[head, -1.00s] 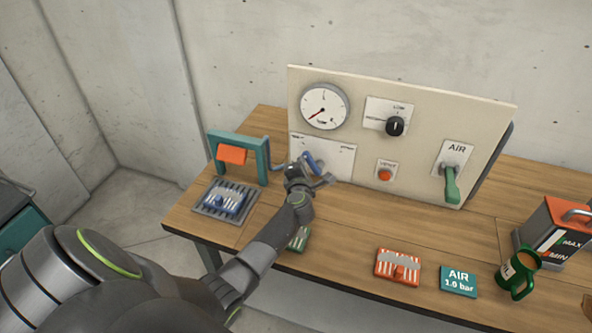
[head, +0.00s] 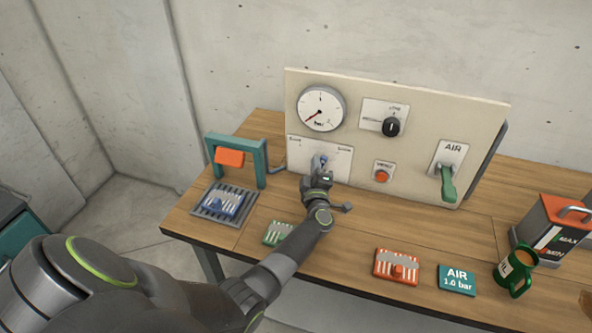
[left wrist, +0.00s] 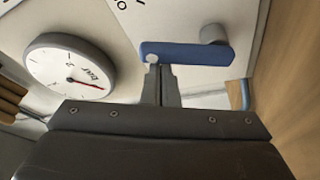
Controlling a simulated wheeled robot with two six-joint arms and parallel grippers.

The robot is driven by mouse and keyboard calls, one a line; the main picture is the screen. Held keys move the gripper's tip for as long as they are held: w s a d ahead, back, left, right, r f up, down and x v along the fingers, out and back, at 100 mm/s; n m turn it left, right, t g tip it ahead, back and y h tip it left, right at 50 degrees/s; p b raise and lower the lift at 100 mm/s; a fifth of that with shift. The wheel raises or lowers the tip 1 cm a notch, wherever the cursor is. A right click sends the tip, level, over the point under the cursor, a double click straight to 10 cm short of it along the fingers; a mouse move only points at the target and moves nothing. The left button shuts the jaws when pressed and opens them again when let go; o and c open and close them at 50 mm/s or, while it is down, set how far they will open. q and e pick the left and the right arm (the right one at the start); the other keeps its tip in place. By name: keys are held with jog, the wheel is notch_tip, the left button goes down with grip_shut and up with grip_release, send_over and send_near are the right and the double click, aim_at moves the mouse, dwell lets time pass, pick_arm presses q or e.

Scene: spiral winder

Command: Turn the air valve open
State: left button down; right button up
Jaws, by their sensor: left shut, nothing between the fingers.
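A blue lever (head: 321,158) is on a white plate at the panel's lower left, mostly hidden behind my left gripper (head: 319,170) in the head view. In the left wrist view the blue lever (left wrist: 185,52) runs sideways from its grey pivot. My left gripper (left wrist: 161,70) is shut and empty, its tips close under the lever's free end; I cannot tell if they touch. A green lever (head: 448,184) marked AIR hangs down at the panel's right, away from the gripper. My right gripper is not in view.
The pressure gauge (head: 321,109), black knob (head: 391,127) and red button (head: 381,176) share the panel (head: 425,110). A teal frame (head: 237,150) stands left. A green striped block (head: 277,233), red striped block (head: 396,267), AIR card (head: 457,280) and mug (head: 514,273) are on the bench.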

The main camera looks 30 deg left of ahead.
pick_arm(q)
jog(key=d+m, duration=0.1)
jog(key=m, duration=0.1)
jog(key=shift+w+d+f+m+t+b, duration=0.2)
jog(key=shift+d+f+m+t+b, duration=0.1)
jog(key=shift+d+m+t+b, duration=0.1)
dwell(0.7)
